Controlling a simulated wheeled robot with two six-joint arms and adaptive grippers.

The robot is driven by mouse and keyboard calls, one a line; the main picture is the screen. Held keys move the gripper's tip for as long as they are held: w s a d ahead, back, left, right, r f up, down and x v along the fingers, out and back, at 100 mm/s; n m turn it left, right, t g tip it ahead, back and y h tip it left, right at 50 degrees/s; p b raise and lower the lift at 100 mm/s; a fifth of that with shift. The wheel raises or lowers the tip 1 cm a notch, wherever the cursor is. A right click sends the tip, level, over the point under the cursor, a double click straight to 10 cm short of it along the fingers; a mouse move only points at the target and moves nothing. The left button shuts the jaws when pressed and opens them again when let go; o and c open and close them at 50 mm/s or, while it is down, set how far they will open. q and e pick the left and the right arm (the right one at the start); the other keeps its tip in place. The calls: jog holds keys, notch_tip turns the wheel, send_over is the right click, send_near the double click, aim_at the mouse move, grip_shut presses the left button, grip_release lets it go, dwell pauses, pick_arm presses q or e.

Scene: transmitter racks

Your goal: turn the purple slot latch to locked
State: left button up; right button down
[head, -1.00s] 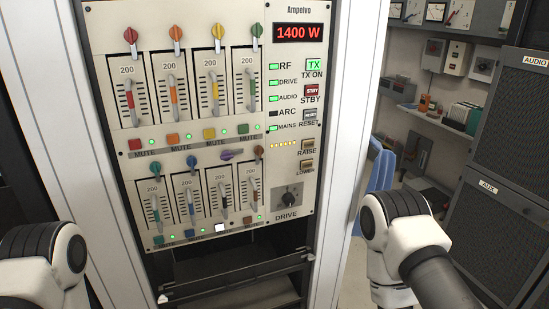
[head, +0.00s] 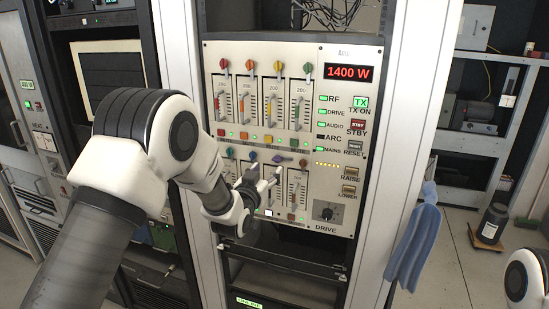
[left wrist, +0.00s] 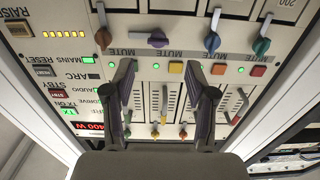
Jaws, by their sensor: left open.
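The purple slot latch (head: 285,159) is in the lower row of knobs on the rack panel (head: 334,222). Its lever lies nearly sideways, while the neighbouring levers stand about upright. My left gripper (head: 263,178) is in front of the lower sliders, just below the latch in the picture. In the left wrist view its two fingers (left wrist: 160,68) are spread open and empty, apart from the latch. My right gripper is out of view.
Mute buttons and sliders lie close around. The DRIVE knob (head: 327,213) is at lower right. A blue cloth (head: 412,244) hangs right of the rack.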

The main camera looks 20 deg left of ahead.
aim_at(276, 161)
pick_arm(q)
jog(key=w+p, duration=0.1)
jog(key=w, duration=0.1)
jog(key=w+p, duration=0.1)
jog(key=w, duration=0.3)
jog(key=shift+w+d+p, duration=0.15)
jog(key=shift+d+p, duration=0.25)
jog(key=shift+w, duration=0.25)
jog(key=shift+a+f, duration=0.1)
jog(key=shift+f, duration=0.05)
jog(key=shift+a, duration=0.15)
jog(key=shift+c, duration=0.3)
grip_shut()
